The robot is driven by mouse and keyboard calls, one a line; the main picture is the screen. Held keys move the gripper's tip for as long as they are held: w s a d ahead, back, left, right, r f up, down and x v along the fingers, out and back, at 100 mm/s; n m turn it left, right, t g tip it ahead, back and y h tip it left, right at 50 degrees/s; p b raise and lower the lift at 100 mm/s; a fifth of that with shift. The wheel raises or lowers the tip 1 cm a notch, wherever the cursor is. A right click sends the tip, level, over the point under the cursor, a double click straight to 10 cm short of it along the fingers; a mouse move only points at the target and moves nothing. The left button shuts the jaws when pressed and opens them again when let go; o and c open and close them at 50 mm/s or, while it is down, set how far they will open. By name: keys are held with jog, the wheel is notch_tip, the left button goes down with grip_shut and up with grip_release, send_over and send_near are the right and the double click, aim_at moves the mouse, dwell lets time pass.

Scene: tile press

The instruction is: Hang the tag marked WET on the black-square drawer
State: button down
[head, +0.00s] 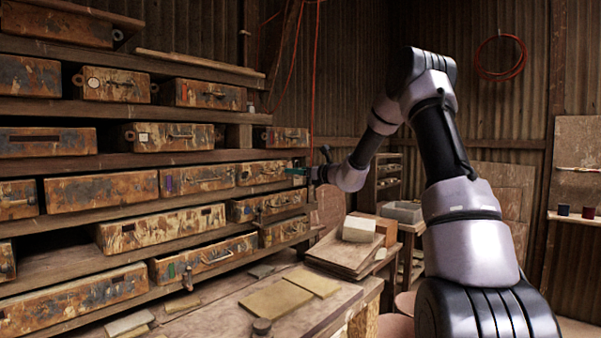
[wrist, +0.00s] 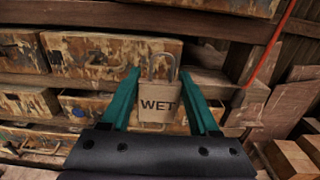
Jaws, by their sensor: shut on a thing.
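My gripper (wrist: 159,74) is shut on the tag marked WET (wrist: 158,104), a tan plate with black letters and a metal hook at its top. The tag sits between the green fingers with its lettering facing the wrist camera. In the head view my gripper (head: 297,171) is near the right end of the drawer rack; the tag cannot be made out there. I cannot make out a black square with certainty on any drawer.
Several rusty drawers have coloured marks: a white circle (head: 93,83), a white square (head: 143,137), purple (head: 169,183) and green (head: 171,271). A workbench (head: 330,301) below holds flat boards. Red cord (wrist: 263,62) hangs right of the rack.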

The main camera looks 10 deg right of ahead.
aim_at(281, 170)
jog(key=shift+f+x, duration=0.15)
jog(key=shift+x, duration=1)
jog(key=shift+f+x, duration=0.1)
jog(key=shift+x, duration=1.1)
jog(key=shift+a, duration=0.2)
